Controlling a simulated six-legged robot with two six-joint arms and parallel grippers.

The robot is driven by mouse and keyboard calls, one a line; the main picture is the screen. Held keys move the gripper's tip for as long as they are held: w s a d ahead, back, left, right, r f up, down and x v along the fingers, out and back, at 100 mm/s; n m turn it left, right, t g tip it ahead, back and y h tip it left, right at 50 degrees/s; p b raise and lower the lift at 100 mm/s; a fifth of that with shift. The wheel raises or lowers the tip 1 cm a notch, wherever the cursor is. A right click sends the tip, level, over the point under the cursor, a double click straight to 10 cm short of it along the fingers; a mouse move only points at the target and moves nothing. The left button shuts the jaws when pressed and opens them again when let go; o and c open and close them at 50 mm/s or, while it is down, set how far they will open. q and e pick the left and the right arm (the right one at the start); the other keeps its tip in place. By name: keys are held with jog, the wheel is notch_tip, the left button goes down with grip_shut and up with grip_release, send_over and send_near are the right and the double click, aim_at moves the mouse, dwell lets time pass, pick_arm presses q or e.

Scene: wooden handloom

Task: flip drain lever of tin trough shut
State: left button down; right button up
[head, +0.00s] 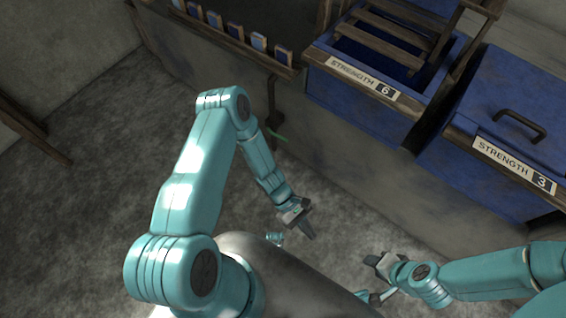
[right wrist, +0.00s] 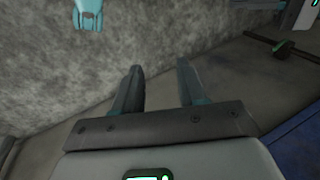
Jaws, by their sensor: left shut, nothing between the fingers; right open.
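I cannot clearly pick out the tin trough. My left gripper (head: 308,233) is shut and empty, below and apart from the green handle, pointing down. My right gripper (head: 372,260) is open and empty, farther right and lower. Its two spread fingers (right wrist: 158,70) show in the right wrist view. Nothing is between them.
Two blue vats labelled Strength 6 (head: 349,78) and Strength 3 (head: 497,154) stand at the upper right; the second has a lid with a dark handle (head: 520,123). Several small swatches (head: 259,42) line a wooden rail. The grey floor (head: 85,200) at left is clear.

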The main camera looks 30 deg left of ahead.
pick_arm(q)
jog(key=w+a+f+n+t+h+b, duration=0.1)
jog(key=w+f+n+t+h+b, duration=0.3)
jog(key=w+f+n+t+b, duration=0.6)
jog(key=w+a+f+n+t+y+b, duration=0.4)
jog(key=w+a+f+n+t+b, duration=0.15)
jog(key=w+a+f+t, duration=0.4)
jog(key=s+a+f+n+t+y+b, duration=0.2)
jog(key=a+n+t+y, duration=0.5)
jog(key=a+y, duration=0.5)
jog(key=shift+s+a+n+y+b, duration=0.3)
jog(key=shift+s+a+n+b, duration=0.4)
jog(key=shift+a+b, duration=0.5)
pick_arm(e)
jog(key=w+d+f+t, duration=0.1)
jog(key=w+f, duration=0.2)
jog(key=f, duration=2)
jog(key=shift+w+d, duration=0.15)
pick_arm(q)
jog(key=shift+t, duration=0.25)
